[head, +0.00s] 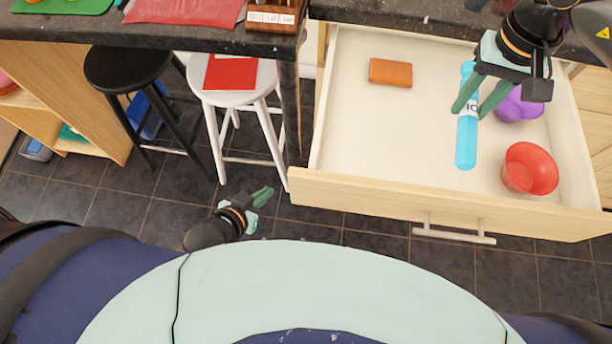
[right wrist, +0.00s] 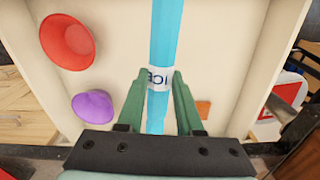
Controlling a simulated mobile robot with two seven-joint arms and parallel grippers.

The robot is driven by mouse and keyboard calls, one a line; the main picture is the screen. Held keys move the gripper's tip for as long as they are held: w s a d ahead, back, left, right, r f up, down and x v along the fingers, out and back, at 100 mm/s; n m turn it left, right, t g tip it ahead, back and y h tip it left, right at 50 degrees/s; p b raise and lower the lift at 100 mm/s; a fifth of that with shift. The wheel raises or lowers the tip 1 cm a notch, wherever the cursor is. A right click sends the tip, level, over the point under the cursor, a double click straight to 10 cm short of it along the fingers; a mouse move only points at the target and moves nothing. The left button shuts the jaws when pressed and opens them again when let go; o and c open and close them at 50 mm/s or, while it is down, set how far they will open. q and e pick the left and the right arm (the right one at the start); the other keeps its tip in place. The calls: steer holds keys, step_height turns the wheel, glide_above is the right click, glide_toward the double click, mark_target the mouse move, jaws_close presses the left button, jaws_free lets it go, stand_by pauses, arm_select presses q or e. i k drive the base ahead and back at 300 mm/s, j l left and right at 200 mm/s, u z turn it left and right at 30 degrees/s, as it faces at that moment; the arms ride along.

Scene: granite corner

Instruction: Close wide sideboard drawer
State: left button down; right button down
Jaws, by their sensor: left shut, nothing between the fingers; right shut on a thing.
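The wide sideboard drawer (head: 390,192) is pulled far out, its inside open to view, with a metal bar handle (head: 453,233) on its front. My right gripper (head: 467,108) is over the drawer, shut on a light blue tube (head: 466,150) marked "ICE". The tube also shows between the fingers in the right wrist view (right wrist: 165,40). In the drawer are an orange block (head: 390,72), a red bowl (head: 530,168) and a purple bowl (head: 518,106), partly hidden by my right gripper. My left gripper (head: 268,193) is shut and empty, low over the floor left of the drawer.
A white stool (head: 258,95) with a red item on its seat and a black stool (head: 125,68) stand left of the drawer. The dark countertop (head: 220,38) runs along the back. Tiled floor (head: 350,228) is clear in front of the drawer.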

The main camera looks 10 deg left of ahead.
mark_target(377, 149)
steer(key=k+l, duration=0.35)
steer(key=k, duration=0.15)
steer(key=k+l, duration=0.35)
steer(key=k, duration=0.15)
steer(key=l+u, duration=0.05)
